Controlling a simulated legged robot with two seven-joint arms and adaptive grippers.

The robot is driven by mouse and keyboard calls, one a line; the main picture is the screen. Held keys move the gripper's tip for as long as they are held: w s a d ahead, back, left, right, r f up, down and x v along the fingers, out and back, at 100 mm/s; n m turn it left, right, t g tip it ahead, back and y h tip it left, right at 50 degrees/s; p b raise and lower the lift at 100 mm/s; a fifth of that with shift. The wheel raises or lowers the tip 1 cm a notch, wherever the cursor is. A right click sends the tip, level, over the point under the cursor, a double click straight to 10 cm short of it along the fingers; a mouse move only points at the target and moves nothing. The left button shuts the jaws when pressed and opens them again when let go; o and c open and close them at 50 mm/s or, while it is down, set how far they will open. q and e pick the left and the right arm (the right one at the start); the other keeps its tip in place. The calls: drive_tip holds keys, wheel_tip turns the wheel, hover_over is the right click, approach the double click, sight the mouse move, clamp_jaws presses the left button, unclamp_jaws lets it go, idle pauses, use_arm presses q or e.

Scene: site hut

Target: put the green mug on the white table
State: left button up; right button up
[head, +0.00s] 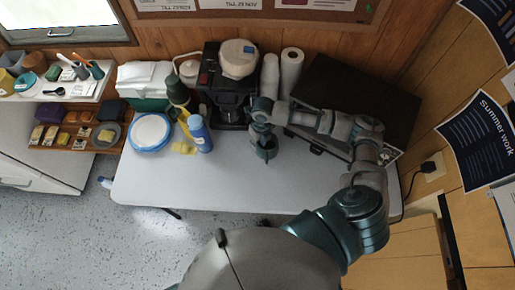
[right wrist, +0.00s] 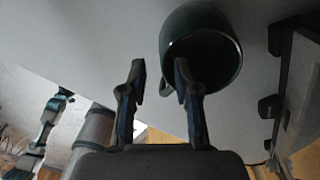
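The dark green mug (head: 266,151) is at the white table (head: 240,190), right of the blue bottle and in front of the coffee maker. In the right wrist view the mug (right wrist: 205,30) has its mouth towards the camera, with the pale tabletop behind it. My right gripper (right wrist: 160,85) has its fingers apart. One finger overlaps the mug's mouth, and the other is left of the mug. Part of the handle shows between them. I cannot tell whether the fingers touch the mug. I do not make out my left gripper.
A blue bottle (head: 200,134), yellow cloth (head: 184,147) and blue-rimmed plates (head: 150,132) stand to the left. The coffee maker (head: 228,95) and paper rolls (head: 290,70) stand behind. A large black case (head: 350,95) lies at the back right. The table's front is clear.

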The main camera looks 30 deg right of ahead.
wheel_tip(320, 180, up, 5)
drive_tip(key=shift+f, duration=0.1)
use_arm(q)
drive_tip(key=shift+s+a+f, duration=0.1)
drive_tip(key=shift+s+a, duration=0.1)
drive_tip(key=shift+s, duration=0.15)
drive_tip(key=shift+s, duration=0.1)
drive_tip(key=shift+s+d, duration=0.1)
use_arm(e)
drive_tip(key=shift+d, duration=0.15)
